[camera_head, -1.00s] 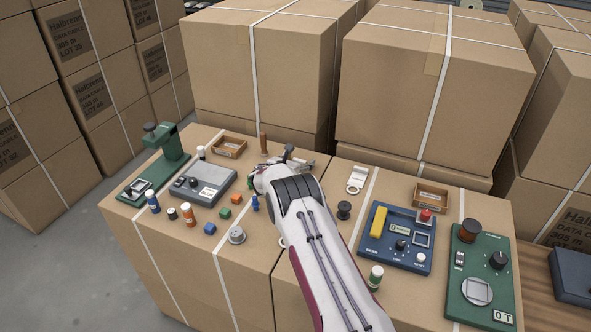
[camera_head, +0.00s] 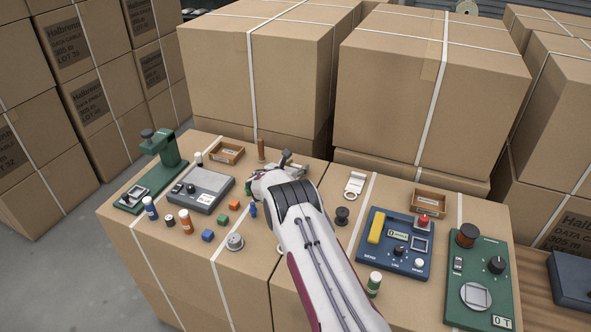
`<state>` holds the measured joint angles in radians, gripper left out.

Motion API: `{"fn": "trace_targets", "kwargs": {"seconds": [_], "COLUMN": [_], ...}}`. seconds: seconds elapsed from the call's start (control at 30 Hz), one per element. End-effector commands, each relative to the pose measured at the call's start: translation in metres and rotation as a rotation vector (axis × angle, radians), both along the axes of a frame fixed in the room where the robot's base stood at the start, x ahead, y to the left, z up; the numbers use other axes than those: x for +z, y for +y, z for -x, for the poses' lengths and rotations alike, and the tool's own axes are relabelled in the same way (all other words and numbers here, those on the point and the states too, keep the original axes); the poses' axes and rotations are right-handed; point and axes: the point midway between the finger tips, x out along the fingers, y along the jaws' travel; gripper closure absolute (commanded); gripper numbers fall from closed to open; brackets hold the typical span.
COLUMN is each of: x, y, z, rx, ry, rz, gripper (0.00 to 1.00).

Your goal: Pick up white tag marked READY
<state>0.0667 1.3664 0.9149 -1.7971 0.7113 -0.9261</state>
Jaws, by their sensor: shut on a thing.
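My gripper (camera_head: 288,163) is over the middle of the carton top, near its back edge, mostly hidden behind my own wrist. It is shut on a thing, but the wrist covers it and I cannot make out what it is. A white tag-like piece (camera_head: 355,184) with an opening at its lower end lies on the carton right of my gripper, apart from it. Its marking is too small to read, so I cannot tell whether it says READY.
A brown upright peg (camera_head: 261,149) stands just left of my gripper. Wooden trays (camera_head: 226,153), a grey scale (camera_head: 198,190), a blue panel (camera_head: 396,242), a green panel (camera_head: 478,280) and a black spool (camera_head: 342,216) surround the arm. Tall cartons (camera_head: 432,95) rise behind.

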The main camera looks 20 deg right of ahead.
Motion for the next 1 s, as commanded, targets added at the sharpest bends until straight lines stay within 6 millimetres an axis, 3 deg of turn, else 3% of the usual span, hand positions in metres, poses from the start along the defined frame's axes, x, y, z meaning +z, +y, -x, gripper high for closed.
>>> {"fn": "trace_targets", "kwargs": {"seconds": [0.37, 1.0], "x": [0.029, 0.144], "y": [0.0, 0.0], "z": [0.0, -0.001], "rx": [0.0, 0.0], "ry": [-0.001, -0.002], "rz": [0.0, 0.001], "gripper": [0.78, 0.78]}}
